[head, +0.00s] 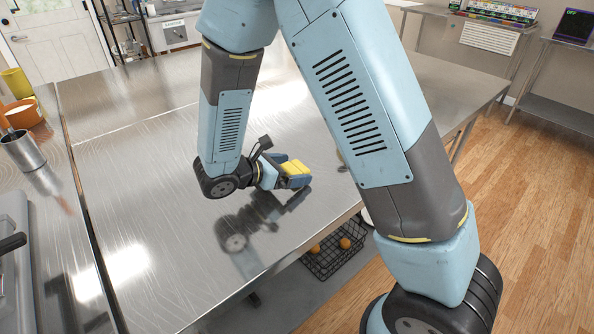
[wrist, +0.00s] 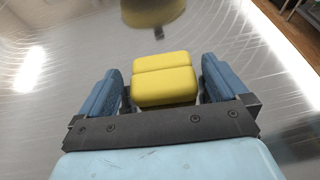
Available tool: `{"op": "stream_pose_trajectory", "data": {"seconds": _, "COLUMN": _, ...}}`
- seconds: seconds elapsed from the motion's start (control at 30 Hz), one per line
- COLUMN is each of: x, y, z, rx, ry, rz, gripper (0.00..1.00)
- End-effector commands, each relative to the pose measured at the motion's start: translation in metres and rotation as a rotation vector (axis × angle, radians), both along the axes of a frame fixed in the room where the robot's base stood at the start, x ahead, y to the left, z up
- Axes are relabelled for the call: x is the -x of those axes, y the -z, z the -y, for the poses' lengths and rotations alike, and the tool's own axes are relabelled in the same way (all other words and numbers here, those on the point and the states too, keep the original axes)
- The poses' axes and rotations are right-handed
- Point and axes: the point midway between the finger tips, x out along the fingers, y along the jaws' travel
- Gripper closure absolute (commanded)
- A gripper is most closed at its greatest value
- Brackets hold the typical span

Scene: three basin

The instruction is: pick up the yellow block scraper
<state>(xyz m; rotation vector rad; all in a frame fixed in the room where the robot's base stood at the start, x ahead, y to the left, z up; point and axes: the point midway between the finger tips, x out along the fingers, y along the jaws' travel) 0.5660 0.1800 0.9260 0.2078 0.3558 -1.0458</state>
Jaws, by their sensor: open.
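The yellow block scraper (wrist: 152,12) is at the top edge of the wrist view, cut off and blurred, with a dark side and a small grey part below it. It lies ahead of my gripper (wrist: 162,65), apart from the fingers. In the head view a small olive-coloured piece (head: 342,160) shows beside my arm, which hides the rest; it may be the scraper. My gripper (head: 298,169) is low over the metal table, its blue fingers apart. The sharp yellow pads between the fingers appear to be part of my gripper.
The metal table (head: 120,170) is mostly bare around my gripper. A metal cup (head: 22,150) and orange and yellow containers stand on the left counter. A wire basket (head: 332,257) with orange fruit is below the table's near edge. Wooden floor (head: 540,200) lies to the right.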

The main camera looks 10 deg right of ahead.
Motion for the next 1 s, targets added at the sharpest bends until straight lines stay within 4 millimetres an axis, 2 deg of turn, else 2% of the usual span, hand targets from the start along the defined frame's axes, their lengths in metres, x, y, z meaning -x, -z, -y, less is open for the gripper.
{"op": "stream_pose_trajectory", "data": {"seconds": 0.13, "x": 0.0002, "y": -0.0001, "z": -0.0002, "rx": 0.0, "ry": 0.0, "rz": 0.0, "gripper": 0.02}}
{"op": "stream_pose_trajectory", "data": {"seconds": 0.7, "x": 0.0003, "y": -0.0003, "z": -0.0001, "rx": 0.0, "ry": 0.001, "rz": 0.0, "gripper": 0.56}}
{"op": "stream_pose_trajectory", "data": {"seconds": 1.0, "x": 0.0001, "y": -0.0049, "z": -0.0001, "rx": -0.001, "ry": 0.001, "rz": 0.002, "gripper": 0.58}}
